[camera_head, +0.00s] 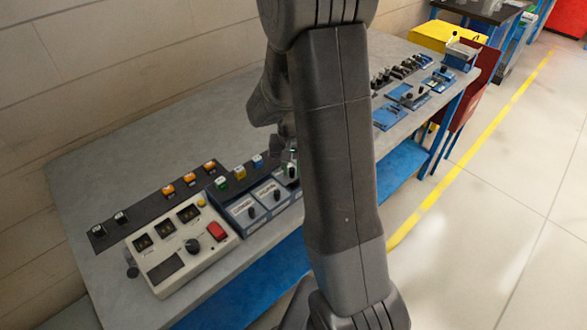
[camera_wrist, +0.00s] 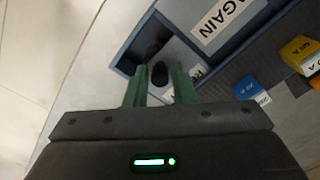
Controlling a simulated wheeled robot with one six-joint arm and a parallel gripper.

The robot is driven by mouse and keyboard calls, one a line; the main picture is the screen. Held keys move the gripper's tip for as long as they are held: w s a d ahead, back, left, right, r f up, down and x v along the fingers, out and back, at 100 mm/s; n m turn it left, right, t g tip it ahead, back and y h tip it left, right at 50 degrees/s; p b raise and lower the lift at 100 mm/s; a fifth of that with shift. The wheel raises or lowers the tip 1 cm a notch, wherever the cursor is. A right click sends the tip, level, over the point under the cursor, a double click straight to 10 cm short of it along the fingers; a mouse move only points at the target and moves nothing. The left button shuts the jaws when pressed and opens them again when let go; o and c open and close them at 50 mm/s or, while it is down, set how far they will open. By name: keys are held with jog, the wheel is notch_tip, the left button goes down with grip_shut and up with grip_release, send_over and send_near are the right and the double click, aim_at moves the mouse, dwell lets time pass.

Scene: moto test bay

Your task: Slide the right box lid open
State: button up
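The right box (camera_head: 292,183) is the last of a row of blue boxes on the bench in the head view, partly hidden by my arm. In the wrist view, its pale lid (camera_wrist: 181,58) has a dark knob (camera_wrist: 159,73) and a label partly covered by my finger. A dark gap shows beside the lid within the blue rim. My gripper (camera_wrist: 158,84) has its green fingers apart, one on each side of the knob in the picture. I cannot tell whether they touch it. In the head view, my gripper (camera_head: 290,155) is mostly hidden by my arm.
A neighbouring box lid labelled "AGAIN" (camera_wrist: 222,20) lies beside it. Coloured blocks, including a yellow one (camera_wrist: 299,54) and a blue one (camera_wrist: 251,91), stand close by on a dark strip. A control panel (camera_head: 180,245) is at left; blue fixtures (camera_head: 390,117) lie farther along the bench.

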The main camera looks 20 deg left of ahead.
aim_at(292, 169)
jog(key=shift+o, duration=1.1)
notch_tip(292, 169, up, 14)
jog(key=shift+b, duration=0.35)
